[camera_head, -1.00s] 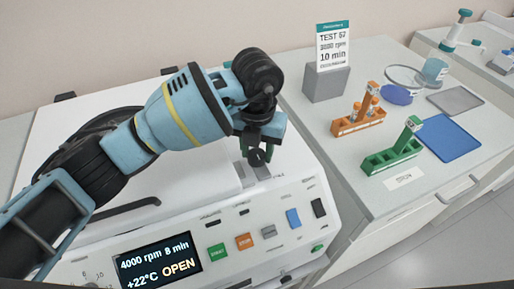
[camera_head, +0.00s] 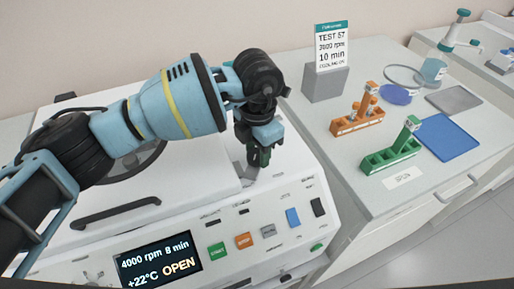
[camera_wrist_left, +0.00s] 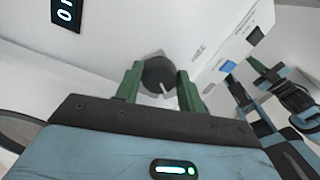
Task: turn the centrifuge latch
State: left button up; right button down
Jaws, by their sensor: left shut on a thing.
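The centrifuge (camera_head: 105,190) is the large white machine at the left of the head view, with its lid down. Its display (camera_head: 158,258) reads 4000 rpm, 8 min, +22°C, OPEN. The latch is a dark round knob (camera_wrist_left: 158,74) with a light mark, in the left wrist view. My left gripper (camera_head: 260,157) is at the lid's front right corner. Its green fingers are on both sides of the knob, shut on it. In the head view the gripper mostly hides the latch. Dark and blue parts, apparently my right arm, show at the right of the wrist view; its jaws are unclear.
A lid handle (camera_head: 115,213) lies left of the gripper. The sloped front panel has several coloured buttons. On the bench at right stand an orange rack (camera_head: 357,121), a green rack (camera_head: 390,158), a blue mat (camera_head: 448,137) and a sign (camera_head: 333,47).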

pick_arm(q)
jog(key=m+b, duration=0.1)
jog(key=m, duration=0.5)
jog(key=shift+f, duration=0.1)
jog(key=m, duration=0.3)
jog(key=shift+s+b, duration=0.1)
jog(key=shift+b, duration=0.3)
jog(key=shift+m, duration=0.6)
pick_arm(e)
jog(key=shift+s+a+f, duration=0.1)
jog(key=shift+s+f, duration=0.2)
jog(key=shift+f, duration=0.3)
jog(key=shift+s+a+f, duration=0.1)
jog(key=shift+s+f, duration=0.2)
jog(key=shift+f, duration=0.3)
jog(key=shift+s+f, duration=0.1)
jog(key=shift+s, duration=0.05)
pick_arm(q)
jog(key=o, duration=0.7)
jog(key=shift+o, duration=1.4)
pick_arm(e)
jog(key=shift+s+g, duration=0.25)
jog(key=shift+g, duration=0.05)
